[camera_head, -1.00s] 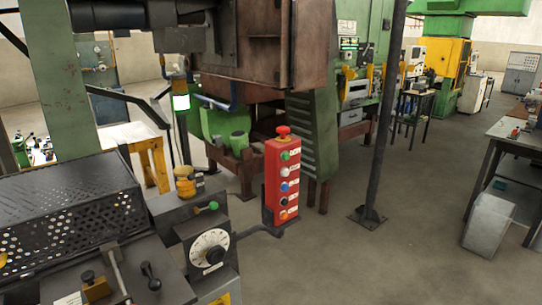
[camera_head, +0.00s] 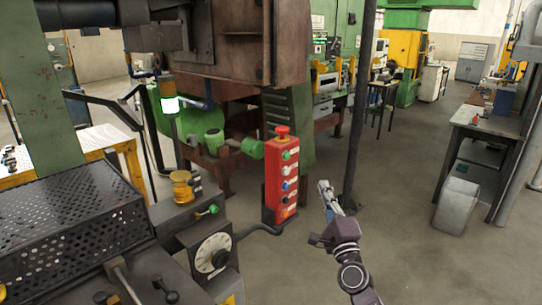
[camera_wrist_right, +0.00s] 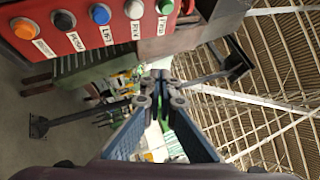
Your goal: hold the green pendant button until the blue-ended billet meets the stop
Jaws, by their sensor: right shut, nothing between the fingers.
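The red pendant (camera_head: 270,190) stands upright on a dark arm, with a red mushroom knob on top and a column of coloured buttons. Its green button (camera_head: 287,155) is the uppermost of the column; it also shows at the top of the right wrist view (camera_wrist_right: 165,6). My right gripper (camera_head: 325,188) is to the right of the pendant, apart from it, lower than the green button. Its fingers are shut together and empty (camera_wrist_right: 160,85). No blue-ended billet or stop can be made out. My left gripper is not in view.
A dark control console with a white dial (camera_head: 212,253) and perforated cover (camera_head: 75,225) fills the lower left. A dark post (camera_head: 357,130) stands behind my right gripper. A workbench (camera_head: 478,120) is at the right. The floor between is open.

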